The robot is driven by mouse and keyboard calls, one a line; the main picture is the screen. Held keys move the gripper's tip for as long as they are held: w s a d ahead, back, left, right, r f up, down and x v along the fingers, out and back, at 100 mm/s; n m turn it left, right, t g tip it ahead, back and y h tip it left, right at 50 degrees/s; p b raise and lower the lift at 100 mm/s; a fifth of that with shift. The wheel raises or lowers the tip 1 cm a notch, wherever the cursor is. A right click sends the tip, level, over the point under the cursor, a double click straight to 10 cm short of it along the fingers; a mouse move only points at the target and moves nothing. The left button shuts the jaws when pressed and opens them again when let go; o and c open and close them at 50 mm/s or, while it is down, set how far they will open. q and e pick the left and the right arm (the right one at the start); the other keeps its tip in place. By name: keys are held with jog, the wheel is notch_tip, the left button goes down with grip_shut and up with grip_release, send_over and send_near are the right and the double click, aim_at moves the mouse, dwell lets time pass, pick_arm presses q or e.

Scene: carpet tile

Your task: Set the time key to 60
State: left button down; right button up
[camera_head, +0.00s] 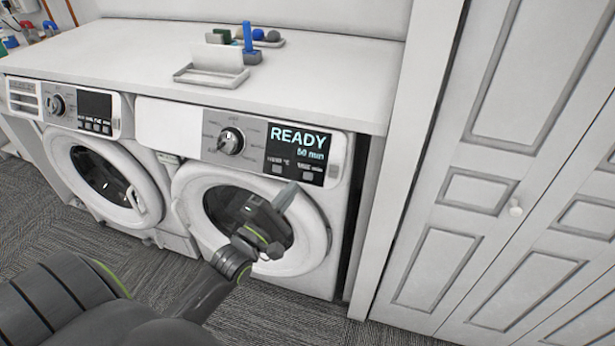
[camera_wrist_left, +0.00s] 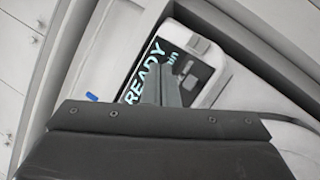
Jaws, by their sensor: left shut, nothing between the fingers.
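The right-hand washing machine (camera_head: 320,228) has a control panel with a knob (camera_head: 231,141) and a dark display (camera_head: 296,150). The display shows "READY" and a minutes value that looks like 50 or 60; its first digit is hard to read. Below the text are two small keys; the time key (camera_head: 307,176) is the right one. My left gripper (camera_head: 288,189) is shut and empty, its tips just below the panel near the keys. In the left wrist view the gripper (camera_wrist_left: 168,80) points at the display (camera_wrist_left: 146,72) and covers part of it.
Another machine (camera_head: 85,150) with its own panel stands on the left. The white countertop (camera_head: 120,50) holds a tray (camera_head: 211,76) and a blue item (camera_head: 247,37). A panelled white cabinet (camera_head: 500,190) stands at the right. Grey carpet lies in front.

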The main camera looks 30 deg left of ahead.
aim_at(308, 176)
pick_arm(q)
jog(key=w+a+f+b, duration=0.1)
jog(key=w+f+b, duration=0.2)
jog(key=w, duration=0.3)
jog(key=shift+w+a+f+b, duration=0.3)
jog(key=shift+w, duration=0.1)
dwell(1.7)
jog(key=shift+w+a+f+b, duration=0.1)
jog(key=shift+w+f+b, duration=0.1)
jog(key=shift+w+b, duration=0.25)
jog(key=shift+w+f+b, duration=0.2)
jog(key=shift+w+b, duration=0.05)
jog(key=shift+b, duration=0.15)
dwell(0.4)
jog(key=shift+s+r, duration=0.15)
dwell(0.3)
jog(key=shift+s+r+p, duration=0.25)
jog(key=shift+s+p, duration=0.25)
jog(key=shift+s, duration=0.05)
